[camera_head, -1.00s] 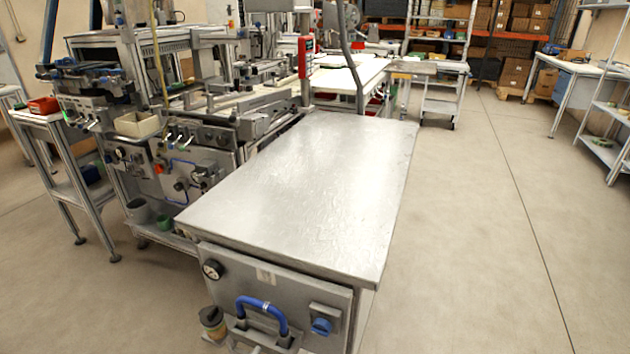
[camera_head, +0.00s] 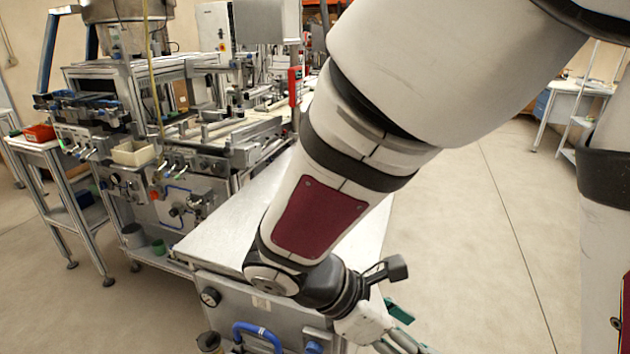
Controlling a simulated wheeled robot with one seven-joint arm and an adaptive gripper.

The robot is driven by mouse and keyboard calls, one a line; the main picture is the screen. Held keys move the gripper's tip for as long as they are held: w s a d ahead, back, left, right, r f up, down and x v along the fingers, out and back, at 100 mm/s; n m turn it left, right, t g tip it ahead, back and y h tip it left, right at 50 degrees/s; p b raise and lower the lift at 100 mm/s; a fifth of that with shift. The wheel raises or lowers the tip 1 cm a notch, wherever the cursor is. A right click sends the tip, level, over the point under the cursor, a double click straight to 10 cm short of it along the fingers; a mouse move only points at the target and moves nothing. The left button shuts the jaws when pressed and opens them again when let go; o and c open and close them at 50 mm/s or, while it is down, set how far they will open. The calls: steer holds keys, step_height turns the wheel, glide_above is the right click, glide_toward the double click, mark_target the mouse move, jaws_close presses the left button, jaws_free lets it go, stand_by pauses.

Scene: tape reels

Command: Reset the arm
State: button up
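My arm (camera_head: 318,215), white with black bands and a dark red panel, reaches down from the upper right across the middle of the picture. My gripper (camera_head: 385,335) is at the bottom edge, in front of the right side of the metal table. Its end is cut off by the frame, so its fingertips and any hold on something cannot be made out. A small dark green piece (camera_head: 399,312) shows beside it; I cannot tell whether it belongs to the gripper.
The metal table (camera_head: 228,222) has a bare visible top, partly hidden by my arm. A machine bench (camera_head: 200,165) stands behind it. A side stand with a red bin (camera_head: 39,133) is at the left. Open floor (camera_head: 480,240) lies at the right.

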steer(key=s+d+r+m+t+y+p, duration=0.2)
steer(key=s+r+m+y, duration=0.2)
steer(key=r+m, duration=0.4)
steer(key=s+d+r+m+t+y+p, duration=0.2)
steer(key=s+r+m+y, duration=0.3)
steer(key=r+m, duration=0.4)
steer(key=shift+s+d+r+m+y+p, duration=0.3)
steer(key=shift+s+d+m+p, duration=0.3)
steer(key=shift+s+d+m, duration=0.45)
steer(key=shift+w+a, duration=0.2)
steer(key=shift+w, duration=0.05)
